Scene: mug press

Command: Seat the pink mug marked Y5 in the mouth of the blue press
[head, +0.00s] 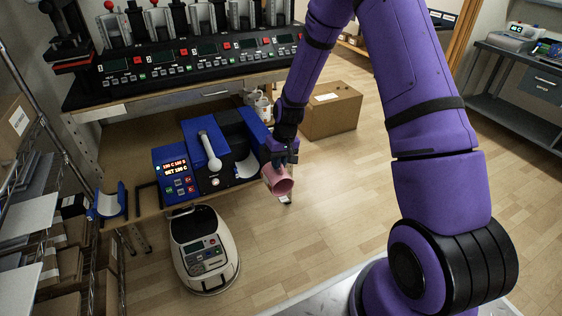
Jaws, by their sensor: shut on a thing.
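The pink mug (278,181) is in my gripper (281,160), at the front right of the blue press. It is tilted, with its open end toward the camera at lower right. No Y5 mark can be read at this size. My gripper is shut on the mug; the fingertips are small and partly hidden. The blue press (187,135) stands on the wooden table, with a white lever and a lit red display on its control box. Its dark curved mouth (237,150) is to the left of the mug, and the mug is apart from it.
A blue curved part (111,203) on a black stand is left of the press. White mugs (262,107) stand behind it. A row of larger presses (190,55) lines the back. A cardboard box (331,110) and a white rounded machine (204,250) are nearby. Open floor lies front right.

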